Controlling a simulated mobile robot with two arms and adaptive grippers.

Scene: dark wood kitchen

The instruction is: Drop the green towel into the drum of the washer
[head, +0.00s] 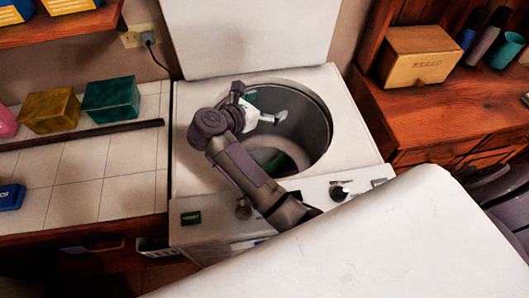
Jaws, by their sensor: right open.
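The washer (190,156) is a white top-loader with its lid (250,35) raised against the wall. Its round metal drum (315,125) is open at the top. My right gripper (267,105) is over the left part of the drum opening, with its fingers apart. A green patch (277,161), which looks like the green towel, shows low inside the drum, partly hidden by my right arm. Another small green bit shows beside the gripper; I cannot tell if it is towel. My left gripper is not in view.
A tiled counter on the left holds a green box (111,99), a yellow box (50,110) and a blue item (10,197). A wooden counter on the right holds a bread box (418,57) and cups (507,49). Knobs (340,190) line the washer's front panel.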

